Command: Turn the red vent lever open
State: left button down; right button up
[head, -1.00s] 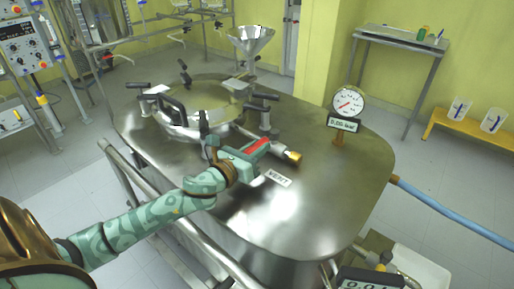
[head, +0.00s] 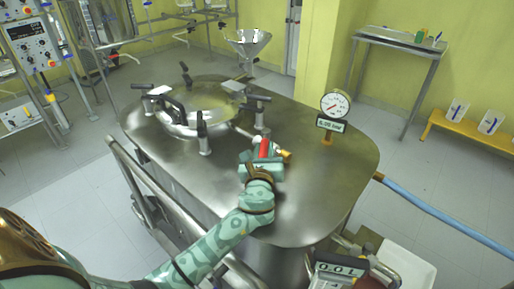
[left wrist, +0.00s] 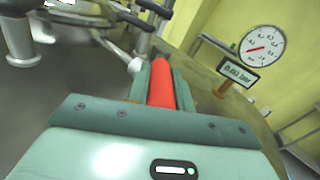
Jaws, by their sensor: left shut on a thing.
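The red vent lever (head: 264,148) is on the vent valve on top of the steel vessel (head: 325,180). My left gripper (head: 260,162) is shut on the lever, coming from the front left. In the left wrist view the red lever (left wrist: 161,85) lies between the two green fingers (left wrist: 160,95), pointing away from the palm. The brass valve outlet (head: 286,156) shows just right of the lever in the head view. The gripper hides much of the valve body. My right gripper is not in view.
A pressure gauge (head: 335,104) with a digital display (head: 331,125) stands right of the lever. The round hatch (head: 197,103), with black-handled clamps, lies to the upper left. A funnel (head: 248,42) stands behind. The vessel top right of the gripper is clear.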

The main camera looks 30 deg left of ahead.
pick_arm(q)
jog(key=shift+w+d+n+g+y+b, duration=0.3)
jog(key=shift+d+n+g+y, duration=0.15)
jog(key=shift+n+g+y, duration=0.45)
jog(key=shift+w+d+n+g+y+b, duration=0.3)
jog(key=shift+d+n+g+y, duration=0.3)
jog(key=shift+y, duration=0.5)
jog(key=shift+a, duration=0.15)
jog(key=c, duration=1.2)
grip_release()
jog(key=shift+c, duration=0.2)
